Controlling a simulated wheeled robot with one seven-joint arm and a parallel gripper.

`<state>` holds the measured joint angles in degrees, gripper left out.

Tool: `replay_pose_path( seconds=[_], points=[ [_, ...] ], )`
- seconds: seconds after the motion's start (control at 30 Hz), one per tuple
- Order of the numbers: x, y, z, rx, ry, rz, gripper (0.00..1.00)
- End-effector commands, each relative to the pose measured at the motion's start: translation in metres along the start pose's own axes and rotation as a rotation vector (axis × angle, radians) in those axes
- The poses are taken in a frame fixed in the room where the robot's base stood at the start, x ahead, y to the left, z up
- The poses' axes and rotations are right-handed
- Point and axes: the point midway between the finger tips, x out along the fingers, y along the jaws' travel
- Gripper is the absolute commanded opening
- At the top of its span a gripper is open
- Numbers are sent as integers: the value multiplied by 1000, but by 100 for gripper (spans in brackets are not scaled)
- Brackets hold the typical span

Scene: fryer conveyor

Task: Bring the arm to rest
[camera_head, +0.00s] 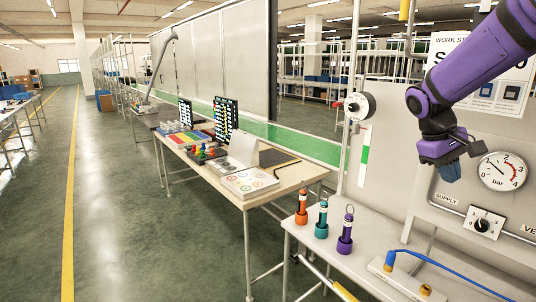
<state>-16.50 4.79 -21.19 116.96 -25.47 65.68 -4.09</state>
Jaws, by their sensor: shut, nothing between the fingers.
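My purple arm (470,60) reaches in from the top right corner of the head view. My gripper (450,172) is at its lower end and points down, with blue-grey fingers close together. It is shut and empty. It hangs in the air in front of the grey panel, left of the pressure gauge, and appears apart from everything around it.
A pressure gauge (502,171) and a supply knob (483,224) are on the panel. Orange (301,207), teal (321,222) and purple (345,236) fittings stand on the near bench. A blue hose (440,262) lies at right.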

Motion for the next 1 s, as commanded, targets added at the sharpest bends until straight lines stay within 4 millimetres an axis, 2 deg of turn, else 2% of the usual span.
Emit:
replay_pose_path(
  seconds=[0.03, 0.53, 0.8, 1.0],
  points=[
    [-6, -3, 14, 17, 34, -31, 0],
    [-50, -60, 130, 161, 353, -265, 0],
    [-59, -98, 186, 237, 511, -334, 0],
    [-58, -119, 211, 279, 587, -358, 0]
  ],
)
